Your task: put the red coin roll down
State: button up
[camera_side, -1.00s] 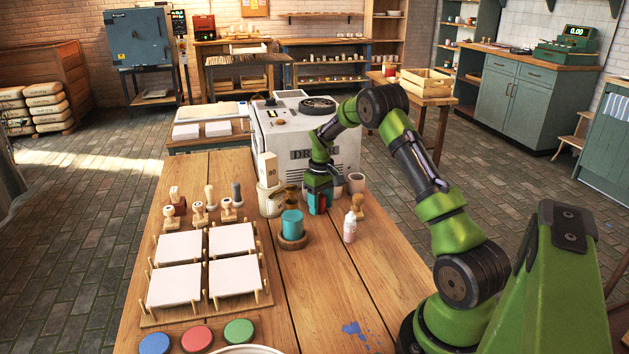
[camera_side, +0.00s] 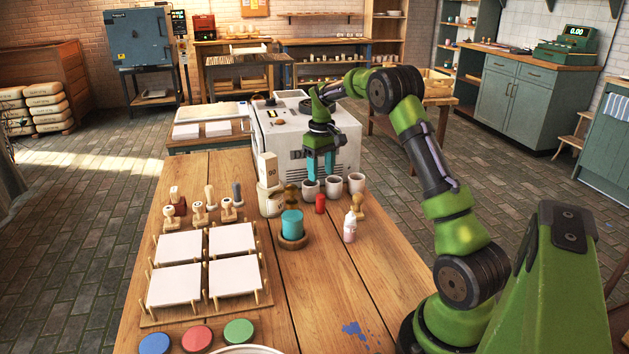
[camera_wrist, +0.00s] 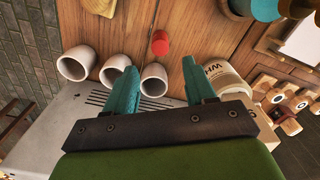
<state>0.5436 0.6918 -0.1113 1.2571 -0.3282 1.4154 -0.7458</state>
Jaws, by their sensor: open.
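The red coin roll (camera_side: 320,204) stands on the wooden table (camera_side: 330,270), in front of a row of white cups. It also shows in the wrist view (camera_wrist: 160,43) as a small red cylinder beyond my fingertips, apart from them. My gripper (camera_side: 321,178) is open and empty, with its teal fingers pointing down above and behind the coin roll. In the wrist view my two teal fingers (camera_wrist: 158,85) are spread apart, with a white cup showing between them.
Three white cups (camera_side: 334,187) stand close behind the roll. A white bottle (camera_side: 350,228), a teal cylinder on a wooden base (camera_side: 292,224) and a cream canister (camera_side: 271,200) are near. A white machine (camera_side: 345,150) stands behind. The table's front right is mostly clear.

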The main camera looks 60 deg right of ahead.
jog(key=shift+r, duration=0.4)
jog(key=s+a+r+t, duration=0.25)
jog(key=a+r, duration=0.25)
jog(key=a, duration=0.4)
jog(key=s+a+r+t, duration=0.1)
jog(key=s+a+r, duration=0.3)
jog(key=a, duration=0.4)
jog(key=s+a+r+t, duration=0.25)
jog(key=a+r, duration=0.25)
jog(key=a, duration=0.4)
jog(key=s+a+f+t+y, duration=0.1)
jog(key=s+a+f+y, duration=0.1)
jog(key=s+a, duration=0.5)
jog(key=s, duration=0.3)
jog(key=shift+f, duration=0.2)
